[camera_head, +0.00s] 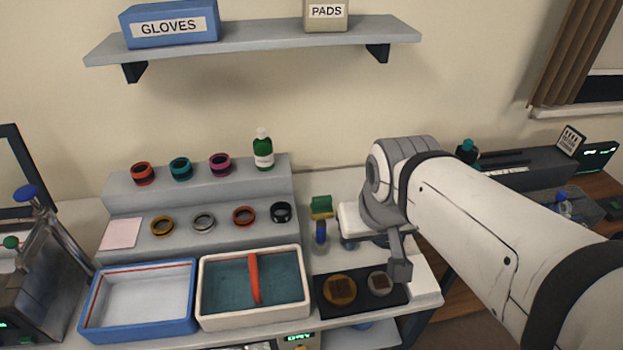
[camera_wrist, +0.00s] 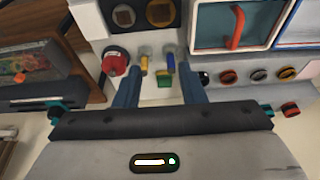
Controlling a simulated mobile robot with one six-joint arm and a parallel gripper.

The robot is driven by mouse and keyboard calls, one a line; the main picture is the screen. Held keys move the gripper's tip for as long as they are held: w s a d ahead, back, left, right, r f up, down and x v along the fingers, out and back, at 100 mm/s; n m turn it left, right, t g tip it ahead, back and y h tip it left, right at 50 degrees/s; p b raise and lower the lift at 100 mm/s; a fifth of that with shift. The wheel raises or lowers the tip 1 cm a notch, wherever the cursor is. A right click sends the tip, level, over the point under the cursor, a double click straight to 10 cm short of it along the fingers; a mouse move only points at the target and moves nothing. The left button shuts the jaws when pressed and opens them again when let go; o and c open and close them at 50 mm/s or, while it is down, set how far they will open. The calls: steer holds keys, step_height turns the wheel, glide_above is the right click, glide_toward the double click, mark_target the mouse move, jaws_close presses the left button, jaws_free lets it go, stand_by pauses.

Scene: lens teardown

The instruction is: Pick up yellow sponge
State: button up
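The yellow sponge (camera_head: 321,213) has a green layer and lies on the grey-white counter, right of the stepped rack. In the wrist view the sponge (camera_wrist: 164,76) shows between my two blue fingers, with its green part toward the camera's lower side. My gripper (camera_head: 364,244) hangs to the right of the sponge in the head view, partly hidden by my arm. In the wrist view my gripper (camera_wrist: 159,67) is open, its fingers wide apart with nothing held. The sponge appears beyond the fingertips; the exact gap is hard to tell.
A blue-bodied small bottle (camera_head: 321,234) stands just in front of the sponge. Another small bottle (camera_wrist: 144,58) and a red round item (camera_wrist: 115,62) are close by. A black tray (camera_head: 362,306) and a cream bin (camera_head: 205,318) lie nearer. The rack (camera_head: 190,204) holds lens rings.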

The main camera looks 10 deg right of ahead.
steer(key=shift+o, duration=0.8)
steer(key=shift+w+a, duration=0.1)
steer(key=o, duration=0.6)
steer(key=w, duration=0.3)
steer(key=w+f+b, duration=0.1)
steer(key=w, duration=0.2)
steer(key=w+d, duration=0.1)
steer(key=w, duration=0.2)
steer(key=shift+f, duration=0.3)
steer(key=o, duration=0.4)
steer(key=w+f, duration=0.1)
steer(key=w, duration=0.2)
steer(key=w+f+b, duration=0.1)
steer(key=w+f, duration=0.1)
steer(key=w, duration=0.2)
steer(key=w+f, duration=0.2)
steer(key=w, duration=0.2)
steer(key=shift+a, duration=0.1)
steer(key=shift+o, duration=0.4)
steer(key=w+f+b, duration=0.1)
steer(key=w+f, duration=0.7)
steer(key=w, duration=0.1)
steer(key=shift+w+f+b, duration=0.35)
steer(key=shift+w, duration=0.05)
glide_above(321, 204)
steer(key=f, duration=1)
steer(key=shift+s+d+b, duration=0.3)
steer(key=shift+d+b, duration=0.05)
steer(key=shift+p+x, duration=1.1)
steer(key=shift+x, duration=2.65)
